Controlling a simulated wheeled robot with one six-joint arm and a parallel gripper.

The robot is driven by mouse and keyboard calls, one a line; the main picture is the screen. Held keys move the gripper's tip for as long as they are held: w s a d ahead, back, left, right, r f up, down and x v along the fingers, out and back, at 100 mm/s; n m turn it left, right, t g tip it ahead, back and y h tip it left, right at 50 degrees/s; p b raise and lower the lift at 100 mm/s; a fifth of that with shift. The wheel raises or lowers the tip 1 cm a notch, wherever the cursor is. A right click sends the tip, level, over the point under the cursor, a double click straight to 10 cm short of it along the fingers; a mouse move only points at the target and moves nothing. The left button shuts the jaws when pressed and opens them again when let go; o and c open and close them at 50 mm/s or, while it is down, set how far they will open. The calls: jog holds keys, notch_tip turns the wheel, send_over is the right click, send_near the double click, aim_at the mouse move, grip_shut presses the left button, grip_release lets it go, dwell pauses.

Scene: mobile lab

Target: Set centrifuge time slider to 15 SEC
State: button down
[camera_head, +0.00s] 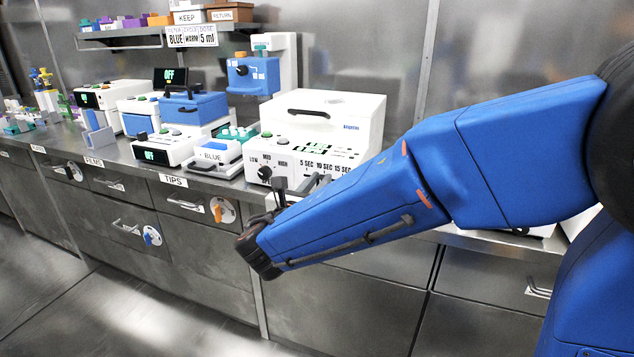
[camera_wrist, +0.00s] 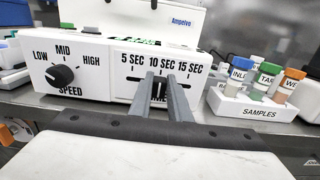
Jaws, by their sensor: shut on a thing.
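The white centrifuge (camera_head: 350,112) stands on the bench, with its front panel also in the wrist view (camera_wrist: 112,84). Its time scale reads 5 SEC, 10 SEC and 15 SEC, left to right. My gripper (camera_wrist: 160,77) is at the time slider, in front of the 10 SEC mark and left of 15 SEC. Its two fingers are shut on the slider knob, which is mostly hidden between them. The fingers cover part of the TIME label. In the head view my gripper (camera_head: 292,185) is at the panel's lower front, partly behind my arm.
The speed knob (camera_wrist: 61,76) with LOW, MID and HIGH marks is left of the slider. A white SAMPLES rack (camera_wrist: 252,107) with several capped tubes stands to the right. A BLUE-labelled tray (camera_head: 215,157) and other devices stand left on the bench.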

jog(key=shift+s+d, duration=0.3)
jog(key=shift+d, duration=0.5)
jog(key=shift+s+d, duration=0.3)
jog(key=shift+d, duration=0.5)
jog(key=shift+s+d, duration=0.3)
jog(key=shift+d, duration=0.5)
jog(key=c, duration=1.6)
grip_release()
jog(key=shift+d, duration=0.1)
jog(key=shift+c, duration=0.2)
jog(key=v, duration=1.7)
jog(key=shift+s, duration=0.2)
